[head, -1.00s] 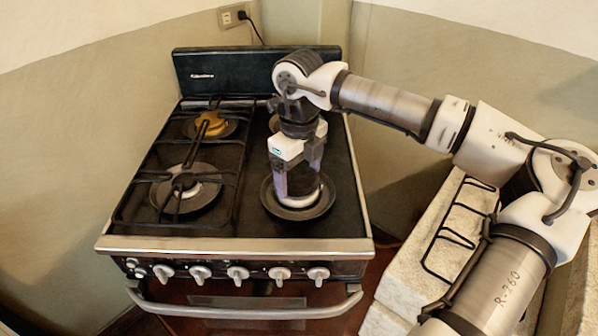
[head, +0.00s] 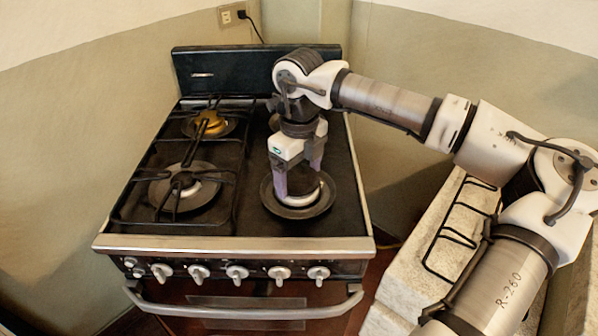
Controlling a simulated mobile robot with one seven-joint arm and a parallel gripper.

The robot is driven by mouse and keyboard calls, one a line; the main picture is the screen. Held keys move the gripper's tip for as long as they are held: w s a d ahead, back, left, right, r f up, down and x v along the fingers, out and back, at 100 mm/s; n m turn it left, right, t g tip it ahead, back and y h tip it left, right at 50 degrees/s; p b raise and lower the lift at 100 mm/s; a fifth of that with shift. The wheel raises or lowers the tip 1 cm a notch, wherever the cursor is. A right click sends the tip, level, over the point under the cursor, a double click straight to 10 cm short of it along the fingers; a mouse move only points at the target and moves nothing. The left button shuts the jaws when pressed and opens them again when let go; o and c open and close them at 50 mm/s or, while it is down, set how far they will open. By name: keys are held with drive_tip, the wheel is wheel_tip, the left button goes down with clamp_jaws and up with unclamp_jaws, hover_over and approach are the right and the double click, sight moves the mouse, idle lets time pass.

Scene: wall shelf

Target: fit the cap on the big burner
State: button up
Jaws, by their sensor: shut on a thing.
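My gripper (head: 299,184) points straight down over the front right burner (head: 271,201), with one finger on each side of the burner's middle. It is shut on the cap (head: 301,201), of which a pale, curved rim shows at the fingertips. The cap is inside the outline of the burner's round dark pan. The fingers hide part of the cap, and I cannot tell whether it lies flat or touches the burner.
The stove's left half carries a black grate (head: 190,150) over two burners; the back left one has a yellowish cap (head: 207,122). Another black grate (head: 455,225) lies on the pale block at right. Knobs and a handle line the stove's front.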

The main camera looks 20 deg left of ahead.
drive_tip(key=o, duration=1)
drive_tip(key=shift+c, duration=0.2)
drive_tip(key=shift+r, duration=0.2)
drive_tip(key=shift+r+p, duration=1.95)
drive_tip(key=shift+r, duration=1.45)
